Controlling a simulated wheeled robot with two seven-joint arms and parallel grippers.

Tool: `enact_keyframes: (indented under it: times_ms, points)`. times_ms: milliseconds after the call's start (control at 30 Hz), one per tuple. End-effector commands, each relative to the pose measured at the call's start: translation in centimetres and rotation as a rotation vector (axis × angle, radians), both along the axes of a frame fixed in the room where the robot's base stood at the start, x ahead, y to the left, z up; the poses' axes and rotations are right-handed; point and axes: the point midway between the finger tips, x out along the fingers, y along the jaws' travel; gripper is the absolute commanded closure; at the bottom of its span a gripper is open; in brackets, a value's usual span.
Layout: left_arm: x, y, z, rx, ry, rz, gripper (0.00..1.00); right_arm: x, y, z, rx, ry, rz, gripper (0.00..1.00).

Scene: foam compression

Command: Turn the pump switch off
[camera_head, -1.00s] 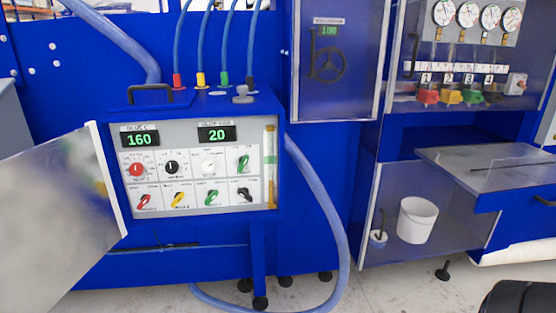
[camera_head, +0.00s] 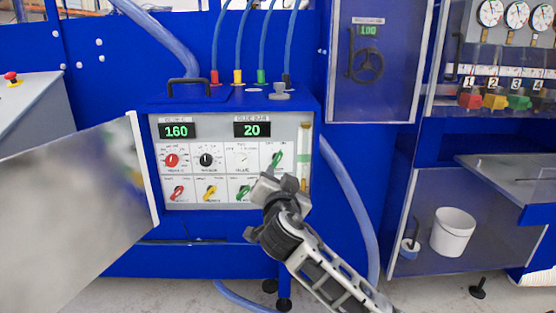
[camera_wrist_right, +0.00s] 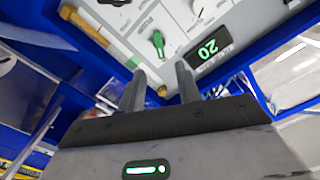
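The control panel (camera_head: 228,140) faces me on the blue unit, with several small switches; their labels are too small to read, so I cannot tell which is the pump switch. A green switch (camera_head: 277,160) is at the right end of the upper row; it also shows in the right wrist view (camera_wrist_right: 158,42). The lower row shows a red switch (camera_head: 178,192), a yellow switch (camera_head: 210,191) and a green switch (camera_head: 244,192); the black one is hidden behind my gripper. My right gripper (camera_head: 282,181) is in front of the panel's lower right; its fingers (camera_wrist_right: 160,68) are apart and empty. My left gripper is out of view.
An open metal door (camera_head: 75,205) stands left of the panel. A clear tube (camera_head: 304,152) runs up the panel's right edge, close to my gripper. A blue hose (camera_head: 352,200) curves down right of the unit. A white bucket (camera_head: 452,232) stands farther right.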

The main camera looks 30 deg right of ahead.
Motion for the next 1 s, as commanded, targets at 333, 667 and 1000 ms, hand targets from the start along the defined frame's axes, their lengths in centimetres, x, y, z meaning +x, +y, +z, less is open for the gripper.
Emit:
enact_keyframes:
  times_ms: [333,667,1000]
  points:
    - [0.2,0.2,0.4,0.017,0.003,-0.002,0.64,6.0,-3.8,0.2,-0.002,0.001,-0.001,0.66]
    - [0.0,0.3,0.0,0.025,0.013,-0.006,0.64,7.8,-4.8,-0.1,0.001,0.001,0.002,0.66]
    - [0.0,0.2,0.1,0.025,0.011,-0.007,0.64,7.8,-4.7,-0.1,0.001,0.001,0.002,1.0]
